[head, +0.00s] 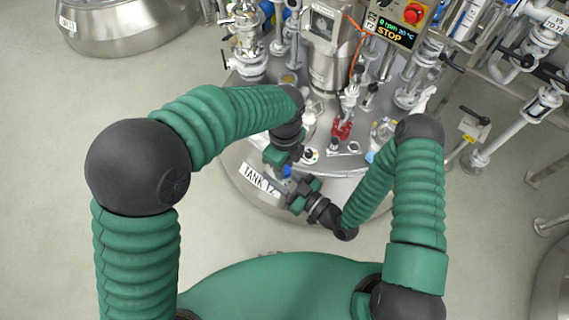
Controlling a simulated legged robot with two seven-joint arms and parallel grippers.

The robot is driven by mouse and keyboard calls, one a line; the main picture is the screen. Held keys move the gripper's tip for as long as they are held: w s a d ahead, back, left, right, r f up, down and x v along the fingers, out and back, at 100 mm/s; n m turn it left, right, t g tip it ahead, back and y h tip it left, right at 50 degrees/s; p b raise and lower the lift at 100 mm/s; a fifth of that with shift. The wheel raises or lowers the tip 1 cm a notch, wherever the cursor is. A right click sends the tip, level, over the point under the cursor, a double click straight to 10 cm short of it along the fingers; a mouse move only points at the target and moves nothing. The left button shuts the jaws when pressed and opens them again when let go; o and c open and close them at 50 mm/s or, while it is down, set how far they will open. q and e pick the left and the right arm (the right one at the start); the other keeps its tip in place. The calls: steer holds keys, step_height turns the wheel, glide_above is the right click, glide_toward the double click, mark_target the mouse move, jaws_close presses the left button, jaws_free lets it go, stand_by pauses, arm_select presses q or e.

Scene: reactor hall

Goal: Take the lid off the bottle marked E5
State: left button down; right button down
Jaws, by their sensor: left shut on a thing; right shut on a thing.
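A small blue piece (287,171), which looks like the lid of the bottle, shows between my two grippers above the front of the tank top. The bottle itself is mostly hidden by the grippers, and no E5 mark can be read. My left gripper (282,160) comes from above and is shut at the blue piece. My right gripper (290,186) comes from the lower right and is shut on the bottle just below it. Whether the lid and bottle are touching or apart cannot be told.
The round steel tank (238,172) labelled TANK T2 stands in front of me. On it are a red clamp-like fitting (342,130), a clear vessel (381,134) with blue, and a steel column (330,65). A control box (398,22) reads STOP. Pipes (520,115) crowd the right; floor is free at left.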

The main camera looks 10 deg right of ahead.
arm_select(q)
steer(key=n, duration=0.4)
steer(key=shift+w+d+r, duration=0.1)
steer(key=shift+d+r, duration=0.1)
steer(key=shift+d, duration=0.2)
steer(key=c, duration=1.3)
jaws_free()
steer(key=shift+o, duration=1.1)
steer(key=shift+a, duration=0.15)
steer(key=shift+f, duration=0.1)
